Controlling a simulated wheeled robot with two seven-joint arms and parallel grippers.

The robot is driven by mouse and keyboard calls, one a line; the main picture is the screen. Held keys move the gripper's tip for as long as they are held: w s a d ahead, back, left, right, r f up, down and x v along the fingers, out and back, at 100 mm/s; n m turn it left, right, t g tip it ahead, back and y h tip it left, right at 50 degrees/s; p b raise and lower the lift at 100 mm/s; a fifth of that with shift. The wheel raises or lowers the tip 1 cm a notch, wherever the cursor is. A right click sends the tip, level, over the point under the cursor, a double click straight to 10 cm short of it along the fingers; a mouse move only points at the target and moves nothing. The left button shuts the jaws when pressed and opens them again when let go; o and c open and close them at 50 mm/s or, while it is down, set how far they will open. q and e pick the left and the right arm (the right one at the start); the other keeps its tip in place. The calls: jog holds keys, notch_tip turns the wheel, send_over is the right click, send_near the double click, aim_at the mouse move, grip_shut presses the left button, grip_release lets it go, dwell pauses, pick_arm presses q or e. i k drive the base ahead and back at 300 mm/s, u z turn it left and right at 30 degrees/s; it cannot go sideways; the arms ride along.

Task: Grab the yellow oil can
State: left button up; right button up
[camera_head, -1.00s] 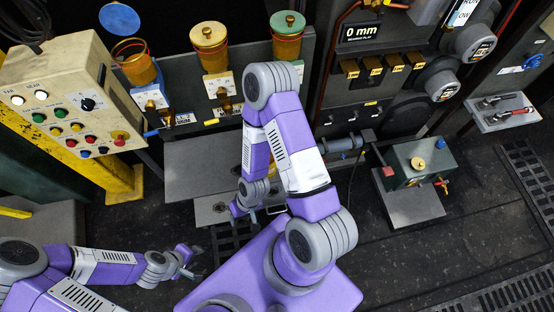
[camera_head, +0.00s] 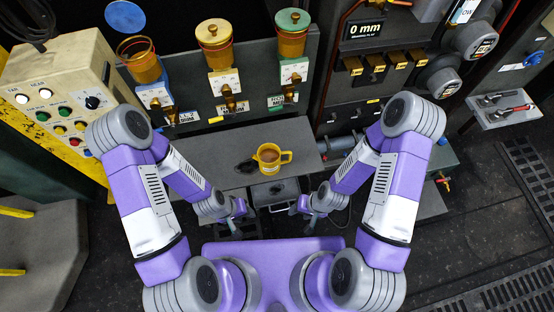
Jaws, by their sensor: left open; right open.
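The yellow oil can (camera_head: 268,159), a mug-like can with a side handle and a brown inside, stands upright on the grey shelf (camera_head: 213,165) near its front edge. My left gripper (camera_head: 240,222) is open, below and left of the can in the picture, apart from it. My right gripper (camera_head: 299,209) is open, below and right of the can, also apart from it. Neither gripper holds anything that I can see.
Three dispensers with blue, yellow and green bodies (camera_head: 220,60) stand behind the shelf, with brass taps facing it. A button panel (camera_head: 58,90) is at the left. A small dark box (camera_head: 275,190) lies below the can, between the grippers.

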aim_at(268, 155)
jog(key=z, duration=2.35)
jog(key=k, duration=0.95)
jog(key=u, duration=2.15)
jog(key=i, duration=0.5)
jog(key=z, duration=0.15)
